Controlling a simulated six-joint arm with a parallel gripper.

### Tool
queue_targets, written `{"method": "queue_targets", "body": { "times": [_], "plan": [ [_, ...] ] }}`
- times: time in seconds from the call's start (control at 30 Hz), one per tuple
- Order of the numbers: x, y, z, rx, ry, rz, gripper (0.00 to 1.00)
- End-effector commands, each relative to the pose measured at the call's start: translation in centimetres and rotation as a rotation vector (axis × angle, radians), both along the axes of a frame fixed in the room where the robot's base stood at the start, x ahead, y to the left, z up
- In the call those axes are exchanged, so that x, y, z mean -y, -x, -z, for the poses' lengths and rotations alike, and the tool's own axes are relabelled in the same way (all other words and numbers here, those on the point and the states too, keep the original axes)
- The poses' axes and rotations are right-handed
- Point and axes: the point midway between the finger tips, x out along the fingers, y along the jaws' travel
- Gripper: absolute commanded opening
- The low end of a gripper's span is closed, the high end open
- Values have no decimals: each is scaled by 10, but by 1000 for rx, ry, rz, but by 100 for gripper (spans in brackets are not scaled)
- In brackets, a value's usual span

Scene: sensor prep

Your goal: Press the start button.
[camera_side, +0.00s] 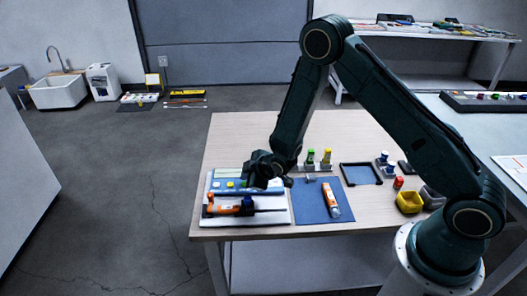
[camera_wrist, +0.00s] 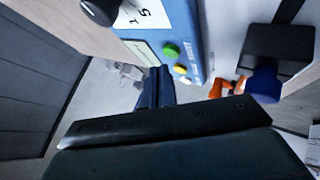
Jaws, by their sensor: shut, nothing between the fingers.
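A blue box with buttons shows in the wrist view (camera_wrist: 190,22). On its face are a green button (camera_wrist: 171,49), a yellow button (camera_wrist: 179,71) and a pale one (camera_wrist: 185,80). Their labels are too small to read, so I cannot tell which is start. My gripper (camera_wrist: 155,88) is shut and empty, its fingertips beside the box's edge near the buttons, with no contact visible. In the side view my gripper (camera_side: 252,181) hangs low over the right part of the box and hides some of it; a yellow button (camera_side: 230,184) shows left of it.
An orange and black tool (camera_side: 222,210) lies in front of the box. A blue mat (camera_side: 313,208) with an orange-and-white tube (camera_side: 331,200) is to the right. Small bottles (camera_side: 326,157), a dark-rimmed tray (camera_side: 361,184) and a yellow bin (camera_side: 409,202) stand further right.

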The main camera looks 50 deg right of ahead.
Motion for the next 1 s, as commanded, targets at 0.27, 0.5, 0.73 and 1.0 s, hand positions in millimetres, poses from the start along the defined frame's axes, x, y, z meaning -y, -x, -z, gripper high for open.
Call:
{"method": "queue_targets", "body": {
  "times": [0.27, 0.5, 0.73, 1.0],
  "plan": [
    [0, 0, 0, 0, 0, 0, 0],
    [0, 0, 0, 0, 0, 0, 0],
    [0, 0, 1, 0, 0, 0, 0],
    [0, 0, 7, 0, 0, 0, 0]
  ]
}}
